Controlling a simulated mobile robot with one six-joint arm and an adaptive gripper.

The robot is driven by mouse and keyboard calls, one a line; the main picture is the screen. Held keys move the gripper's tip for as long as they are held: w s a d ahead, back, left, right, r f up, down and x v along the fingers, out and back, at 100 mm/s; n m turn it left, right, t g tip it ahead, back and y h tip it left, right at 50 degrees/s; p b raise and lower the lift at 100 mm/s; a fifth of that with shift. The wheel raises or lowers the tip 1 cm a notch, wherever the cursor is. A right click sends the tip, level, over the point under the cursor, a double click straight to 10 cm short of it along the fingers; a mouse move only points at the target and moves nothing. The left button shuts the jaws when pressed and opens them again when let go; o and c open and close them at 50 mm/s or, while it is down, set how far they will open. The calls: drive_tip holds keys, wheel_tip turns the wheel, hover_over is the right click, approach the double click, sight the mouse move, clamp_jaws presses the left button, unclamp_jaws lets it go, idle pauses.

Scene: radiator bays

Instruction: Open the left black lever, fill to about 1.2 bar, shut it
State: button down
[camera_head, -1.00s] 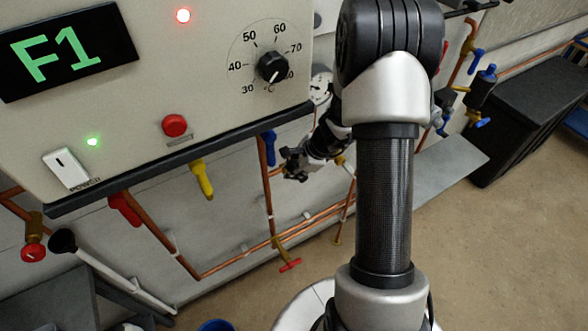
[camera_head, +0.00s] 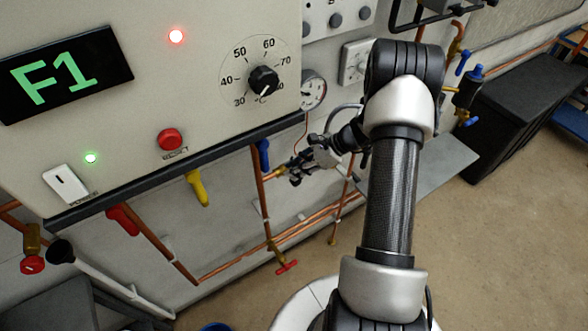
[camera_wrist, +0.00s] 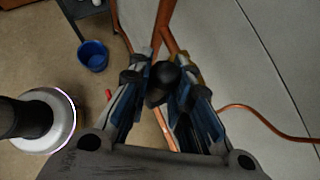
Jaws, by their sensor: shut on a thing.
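My gripper (camera_head: 296,172) is under the right end of the boiler casing, close to a brass fitting (camera_head: 276,174) on the pipework. In the wrist view my gripper (camera_wrist: 163,80) is closed around a black rounded lever handle (camera_wrist: 166,73), one finger on each side. The rest of the lever is hidden by the fingers, so I cannot tell how far it is turned or whether another black lever is beside it. A round white pressure gauge (camera_head: 313,88) is at the casing's right edge. Its needle is too small to read.
A blue lever (camera_head: 263,154) and a yellow lever (camera_head: 198,188) hang under the casing (camera_head: 215,95). Copper pipes (camera_head: 262,205) run below, with a red tap handle (camera_head: 287,267). A blue bucket (camera_wrist: 92,55) stands on the floor. Open floor lies to the right.

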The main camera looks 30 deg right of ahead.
idle(0.4)
drive_tip(key=c, duration=1.4)
unclamp_jaws()
drive_tip(key=shift+c, duration=0.2)
drive_tip(key=v, duration=1.2)
drive_tip(key=shift+d, duration=0.15)
